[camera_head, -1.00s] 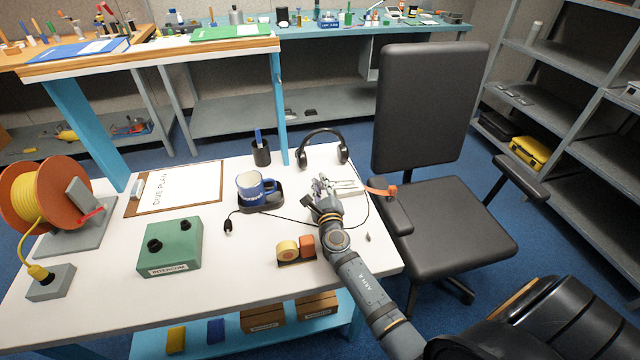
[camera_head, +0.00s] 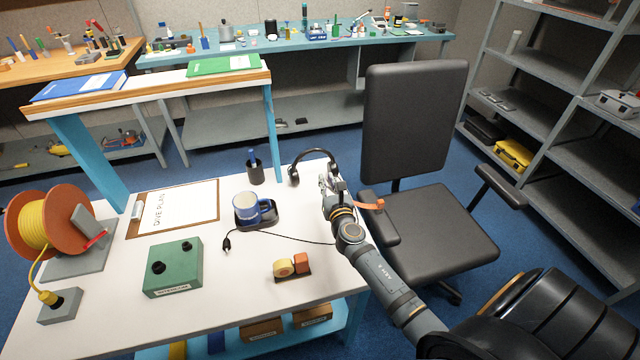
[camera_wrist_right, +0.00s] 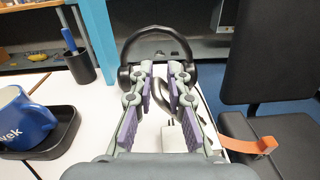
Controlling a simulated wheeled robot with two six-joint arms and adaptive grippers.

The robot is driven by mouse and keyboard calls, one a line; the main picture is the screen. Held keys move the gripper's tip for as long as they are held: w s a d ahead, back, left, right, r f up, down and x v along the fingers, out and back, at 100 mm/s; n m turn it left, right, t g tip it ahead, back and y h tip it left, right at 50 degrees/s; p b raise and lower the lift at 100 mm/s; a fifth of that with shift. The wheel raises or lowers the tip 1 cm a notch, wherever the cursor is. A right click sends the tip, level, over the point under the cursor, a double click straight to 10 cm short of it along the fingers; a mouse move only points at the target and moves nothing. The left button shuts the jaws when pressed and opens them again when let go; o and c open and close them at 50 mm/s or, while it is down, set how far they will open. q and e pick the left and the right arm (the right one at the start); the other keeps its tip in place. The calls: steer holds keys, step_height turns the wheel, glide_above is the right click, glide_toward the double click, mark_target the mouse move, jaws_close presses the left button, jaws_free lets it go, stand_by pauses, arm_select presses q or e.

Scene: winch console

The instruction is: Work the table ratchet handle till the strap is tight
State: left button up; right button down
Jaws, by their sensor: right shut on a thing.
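My right gripper (camera_head: 331,182) is at the far right part of the white table, at the ratchet. In the right wrist view its two purple-padded fingers (camera_wrist_right: 161,78) are shut on the grey ratchet handle (camera_wrist_right: 151,91), which shows between them and is partly hidden. The pale ratchet base (camera_wrist_right: 174,137) lies below the fingers. The orange strap (camera_head: 371,204) runs out to the right past the table edge and also shows in the right wrist view (camera_wrist_right: 246,144). I cannot tell how tight it is. My left gripper is not in view.
Black headphones (camera_head: 313,157) stand just behind the gripper. A blue mug (camera_head: 266,212) sits in a black holder to its left, with a black cable (camera_head: 285,237) nearby. An office chair (camera_head: 425,215) stands close on the right.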

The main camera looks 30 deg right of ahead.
steer(key=shift+s+d+r+m+p, duration=0.2)
steer(key=shift+d+m, duration=0.25)
steer(key=shift+d, duration=0.15)
steer(key=shift+s+d+r+m+p, duration=0.15)
steer(key=shift+d+m, duration=0.25)
steer(key=shift+d, duration=0.2)
steer(key=shift+s+d+r+m+p, duration=0.1)
steer(key=shift+s+d+r+m, duration=0.1)
steer(key=shift+d+m, duration=0.35)
steer(key=shift+d+f, duration=0.1)
steer(key=shift+d, duration=0.05)
steer(key=c, duration=1.6)
jaws_free()
steer(key=shift+o, duration=1)
steer(key=shift+d+r, duration=0.1)
steer(key=shift+r, duration=0.1)
steer(key=v, duration=1.2)
steer(key=shift+r, duration=0.15)
